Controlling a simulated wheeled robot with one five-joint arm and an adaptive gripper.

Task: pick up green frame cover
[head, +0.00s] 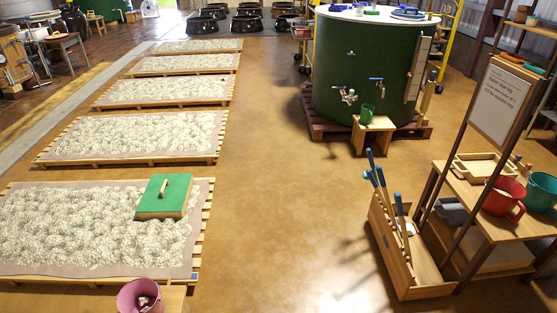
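The green frame cover (173,190) is a flat square board with a green top, pale wooden sides and a small wooden handle (163,187) on top. It lies in the head view left of centre, on the right part of the nearest bed (100,272) of pale, lumpy material. Its handle faces up and is uncovered. My gripper is not in view.
More slatted beds (135,155) run back on the left. A wooden tool box (405,265) with blue-handled tools and a shelf with a red jug (502,197) stand right. A pink bucket (139,297) is at the front. A big green tank (365,70) stands behind. The middle floor is clear.

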